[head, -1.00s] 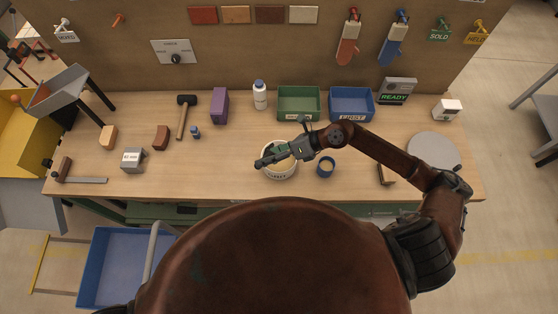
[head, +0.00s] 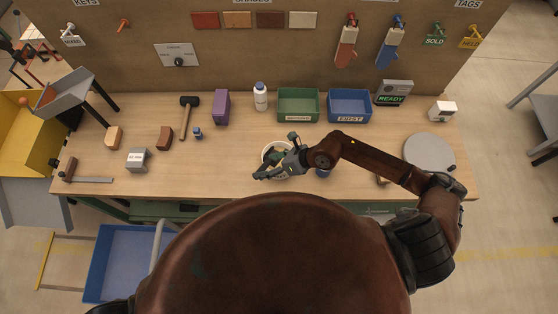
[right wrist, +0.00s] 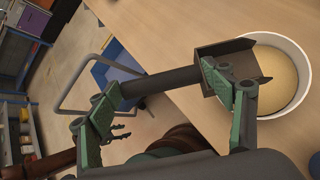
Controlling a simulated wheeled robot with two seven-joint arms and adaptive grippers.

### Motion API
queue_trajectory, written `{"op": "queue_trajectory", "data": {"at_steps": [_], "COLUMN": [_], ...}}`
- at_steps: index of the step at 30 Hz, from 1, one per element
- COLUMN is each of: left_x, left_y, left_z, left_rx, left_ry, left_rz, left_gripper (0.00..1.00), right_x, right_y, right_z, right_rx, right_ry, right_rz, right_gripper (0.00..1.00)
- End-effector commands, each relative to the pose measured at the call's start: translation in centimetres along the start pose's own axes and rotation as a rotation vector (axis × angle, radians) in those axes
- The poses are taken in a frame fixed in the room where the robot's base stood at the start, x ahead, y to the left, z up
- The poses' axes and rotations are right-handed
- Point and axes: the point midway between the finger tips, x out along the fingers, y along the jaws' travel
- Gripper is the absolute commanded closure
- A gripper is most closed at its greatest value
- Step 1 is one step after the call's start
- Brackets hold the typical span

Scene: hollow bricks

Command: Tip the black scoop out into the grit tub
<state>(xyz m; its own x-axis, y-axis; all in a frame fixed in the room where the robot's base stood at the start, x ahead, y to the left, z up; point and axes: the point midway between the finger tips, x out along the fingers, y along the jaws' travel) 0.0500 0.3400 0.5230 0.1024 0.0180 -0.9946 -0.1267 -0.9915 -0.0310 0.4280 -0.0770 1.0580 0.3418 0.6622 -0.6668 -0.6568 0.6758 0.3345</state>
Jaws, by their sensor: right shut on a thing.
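My right gripper (head: 276,167) is shut on the dark handle of the black scoop (right wrist: 160,85); the handle runs between its green fingers (right wrist: 170,105) in the right wrist view. The scoop's pan is tilted and lies over the near rim of the grit tub (right wrist: 301,101). The tub is round and white, with tan grit inside. In the head view, the tub (head: 267,150) is largely covered by my gripper. I cannot tell whether any grit is in the pan. Part of my left gripper (right wrist: 120,136) seems to show small and dark behind the right fingers; its state is unclear.
A small blue cup (head: 323,173) is partly hidden under my right arm. A green bin (head: 298,119) and a blue bin (head: 349,119) stand behind the tub. A white bottle (head: 260,96), purple box (head: 221,108) and mallet (head: 188,116) are to the left. A grey disc (head: 430,152) lies right.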

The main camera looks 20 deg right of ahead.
Motion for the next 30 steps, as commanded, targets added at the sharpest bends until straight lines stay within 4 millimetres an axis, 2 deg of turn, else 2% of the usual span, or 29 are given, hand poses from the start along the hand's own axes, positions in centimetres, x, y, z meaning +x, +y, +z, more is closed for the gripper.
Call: {"op": "queue_trajectory", "data": {"at_steps": [11,22,30], "left_x": [-0.2,-2.9,-3.1], "left_y": [0.0,-0.1,-0.1], "left_z": [0.0,-0.3,-0.3], "left_rx": [0.000,0.000,0.000], "left_ry": [0.000,0.001,0.001], "left_rz": [0.000,0.000,0.000], "left_gripper": [0.60,0.60,0.60], "right_x": [0.1,1.6,2.5], "right_y": [0.1,0.8,0.8], "right_z": [-0.1,-1.6,-2.5], "right_rx": [-0.008,-0.125,-0.182], "right_ry": [0.000,-0.002,-0.003], "right_rz": [-0.007,-0.124,-0.181], "right_gripper": [0.61,0.61,0.61]}}
